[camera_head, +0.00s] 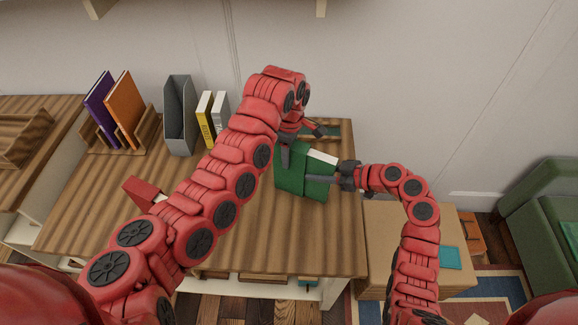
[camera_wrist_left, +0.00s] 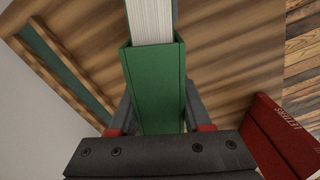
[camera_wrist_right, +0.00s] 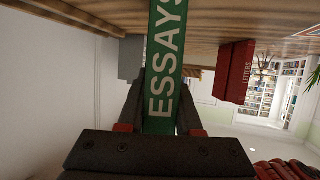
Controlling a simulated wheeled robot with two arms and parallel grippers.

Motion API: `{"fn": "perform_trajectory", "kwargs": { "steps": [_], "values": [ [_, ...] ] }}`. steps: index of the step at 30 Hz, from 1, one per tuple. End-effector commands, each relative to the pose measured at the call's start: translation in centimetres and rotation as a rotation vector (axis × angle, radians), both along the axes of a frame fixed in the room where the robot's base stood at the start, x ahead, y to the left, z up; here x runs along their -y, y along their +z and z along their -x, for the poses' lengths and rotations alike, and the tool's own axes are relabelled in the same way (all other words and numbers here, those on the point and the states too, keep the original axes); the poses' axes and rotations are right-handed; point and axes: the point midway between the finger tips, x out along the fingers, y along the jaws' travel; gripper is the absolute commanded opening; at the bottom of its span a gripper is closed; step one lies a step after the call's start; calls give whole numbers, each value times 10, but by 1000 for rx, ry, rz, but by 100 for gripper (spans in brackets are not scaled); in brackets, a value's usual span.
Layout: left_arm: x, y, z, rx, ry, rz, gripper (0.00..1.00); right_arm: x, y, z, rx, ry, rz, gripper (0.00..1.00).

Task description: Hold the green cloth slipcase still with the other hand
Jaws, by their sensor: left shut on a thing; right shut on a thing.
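The green cloth slipcase (camera_head: 291,170) is on the right part of the plank desk, its open end towards the right. In the left wrist view the slipcase (camera_wrist_left: 160,85) lies between the fingers of my left gripper (camera_wrist_left: 160,118), which is shut on it. A green book (camera_head: 318,163) with white page edges is partly inside the slipcase and sticks out to the right. My right gripper (camera_head: 348,176) is shut on this book. In the right wrist view the book's spine (camera_wrist_right: 164,75) reads ESSAYS. My left arm hides part of the desk.
A red book marked LETTERS (camera_wrist_left: 285,135) is on the desk. A rack (camera_head: 120,142) with purple and orange books, a grey file holder (camera_head: 179,118), and yellow (camera_head: 206,118) and white books stand behind. A shallow tray (camera_head: 340,132) lies at the back. A lower box (camera_head: 395,235) stands right.

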Motion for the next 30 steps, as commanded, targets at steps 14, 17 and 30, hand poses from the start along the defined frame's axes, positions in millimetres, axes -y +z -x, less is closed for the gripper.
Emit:
{"fn": "perform_trajectory", "kwargs": {
  "steps": [14, 17, 30],
  "values": [
    [11, -3, 7, -14, -22, 9, 0, -25, 5, -9, 10, 6, -11, 0],
    [12, -2, 7, -14, -23, 9, 0, -29, 5, -10, 10, 6, -11, 0],
    [12, -1, 7, -13, -24, 10, 0, -31, 5, -11, 10, 6, -10, 0]
  ]
}}
